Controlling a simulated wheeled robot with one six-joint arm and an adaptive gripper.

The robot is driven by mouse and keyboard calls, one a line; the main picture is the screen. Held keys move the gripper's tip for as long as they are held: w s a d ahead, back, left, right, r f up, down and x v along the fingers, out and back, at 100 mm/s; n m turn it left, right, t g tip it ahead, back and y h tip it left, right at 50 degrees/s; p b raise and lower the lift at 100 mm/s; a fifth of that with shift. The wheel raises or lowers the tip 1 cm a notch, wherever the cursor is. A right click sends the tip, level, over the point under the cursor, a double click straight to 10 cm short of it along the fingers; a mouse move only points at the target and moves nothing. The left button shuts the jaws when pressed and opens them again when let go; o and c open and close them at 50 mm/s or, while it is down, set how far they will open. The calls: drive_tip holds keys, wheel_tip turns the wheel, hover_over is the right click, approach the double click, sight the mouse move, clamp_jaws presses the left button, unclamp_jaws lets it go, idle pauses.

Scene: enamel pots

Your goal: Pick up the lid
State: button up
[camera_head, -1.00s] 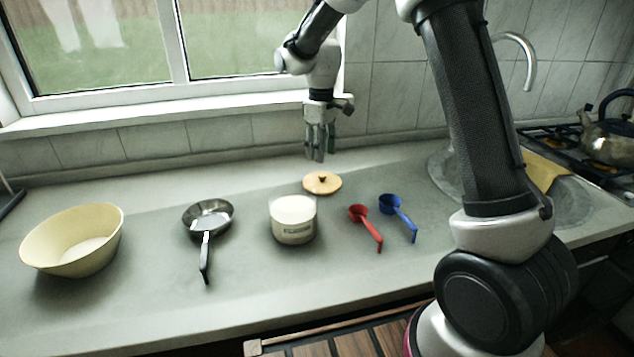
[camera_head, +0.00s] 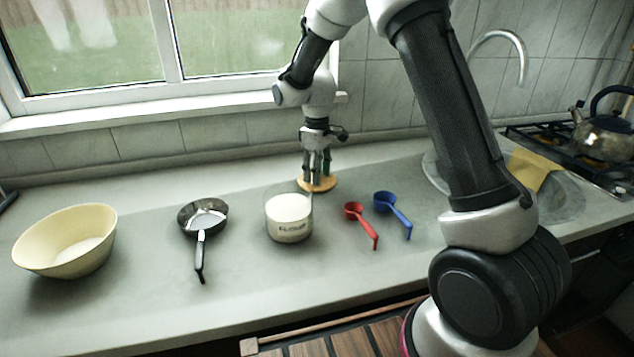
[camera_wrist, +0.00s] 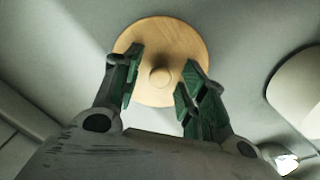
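The lid (camera_head: 328,186) is a round, flat wooden disc lying on the counter behind the flour canister. In the wrist view the lid (camera_wrist: 161,32) shows a small round knob at its centre. My gripper (camera_head: 316,180) points down at the lid. In the wrist view my gripper (camera_wrist: 160,82) is open, with one green-padded finger on each side of the knob and a gap between each finger and the knob. The fingertips are over or at the lid; I cannot tell whether they touch it.
The flour canister (camera_head: 289,229) stands open just in front of the lid. A red scoop (camera_head: 357,214) and a blue scoop (camera_head: 389,203) lie to the right. A small pan (camera_head: 202,217) and a yellow bowl (camera_head: 66,245) are left. The wall is close behind.

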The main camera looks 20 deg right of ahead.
clamp_jaws()
drive_tip(key=shift+r, duration=0.15)
